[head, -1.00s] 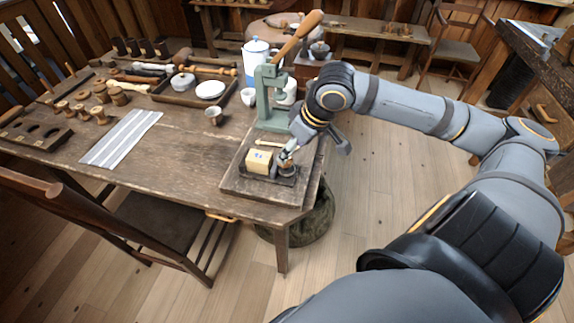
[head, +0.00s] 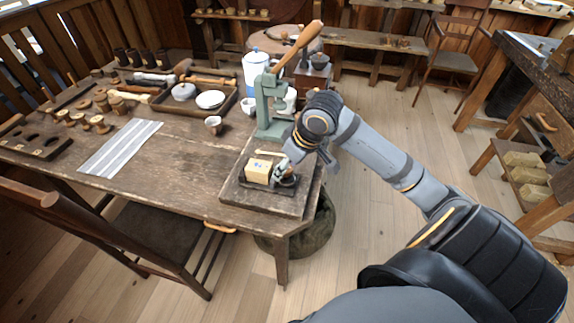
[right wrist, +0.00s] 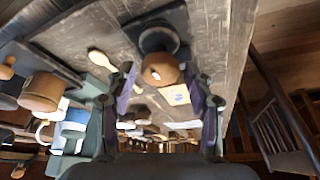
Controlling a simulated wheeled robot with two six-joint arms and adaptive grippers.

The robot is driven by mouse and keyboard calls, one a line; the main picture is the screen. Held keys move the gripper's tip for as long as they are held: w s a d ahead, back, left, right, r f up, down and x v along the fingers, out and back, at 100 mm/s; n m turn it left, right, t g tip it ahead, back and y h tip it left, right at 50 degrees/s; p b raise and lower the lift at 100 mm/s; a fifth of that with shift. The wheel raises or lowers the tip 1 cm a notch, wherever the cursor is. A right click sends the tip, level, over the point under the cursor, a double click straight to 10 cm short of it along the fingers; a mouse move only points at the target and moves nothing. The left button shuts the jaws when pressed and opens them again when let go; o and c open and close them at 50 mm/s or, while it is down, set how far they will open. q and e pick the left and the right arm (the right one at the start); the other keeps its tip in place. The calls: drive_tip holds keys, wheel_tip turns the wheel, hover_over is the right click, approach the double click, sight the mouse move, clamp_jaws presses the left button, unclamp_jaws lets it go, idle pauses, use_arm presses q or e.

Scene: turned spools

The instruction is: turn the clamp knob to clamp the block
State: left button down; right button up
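The pale yellow block (head: 258,171) sits in a dark clamp fixture on a wooden board at the table's near right corner. The clamp knob (right wrist: 160,69) is a round wooden knob on a dark round base. In the head view it is largely hidden by my gripper, just right of the block. My right gripper (head: 284,168) reaches down over the knob. In the right wrist view its fingers (right wrist: 160,80) stand apart on both sides of the knob, with a gap showing on each side. The block's labelled face (right wrist: 176,95) shows beyond the knob. My left gripper is out of view.
A green lever press (head: 271,105) with a wooden handle stands just behind the board. A cup (head: 214,125), a tray with dishes (head: 160,101) and a striped cloth (head: 120,148) lie to the left. A chair (head: 110,220) stands at the table's front.

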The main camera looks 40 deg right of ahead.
drive_tip(key=c, duration=0.8)
drive_tip(key=shift+a+r+m+h+p, duration=0.2)
drive_tip(key=shift+m+h+p, duration=0.1)
drive_tip(key=shift+m+p, duration=0.55)
drive_tip(key=shift+c, duration=0.2)
drive_tip(key=m+h+p, duration=0.1)
drive_tip(key=m+p, duration=0.3)
drive_tip(key=p, duration=0.2)
drive_tip(key=m+g+h+p, duration=0.1)
drive_tip(key=m+h+p, duration=0.1)
drive_tip(key=m+p, duration=0.2)
drive_tip(key=m+h+p, duration=0.1)
drive_tip(key=m+p, duration=0.4)
drive_tip(key=p, duration=0.3)
drive_tip(key=shift+a+g, duration=0.25)
drive_tip(key=shift+g, duration=0.15)
drive_tip(key=m+p, duration=0.1)
drive_tip(key=m, duration=0.1)
drive_tip(key=m+g+h+p, duration=0.1)
drive_tip(key=shift+w+m, duration=0.2)
drive_tip(key=shift+m, duration=0.15)
drive_tip(key=shift+w+f+m+g+p, duration=0.15)
drive_tip(key=shift+m+g+p, duration=0.3)
drive_tip(key=shift+m, duration=0.65)
drive_tip(key=shift+s+f+m+g+p, duration=0.1)
drive_tip(key=shift+m+g+p, duration=0.35)
drive_tip(key=shift+m, duration=0.65)
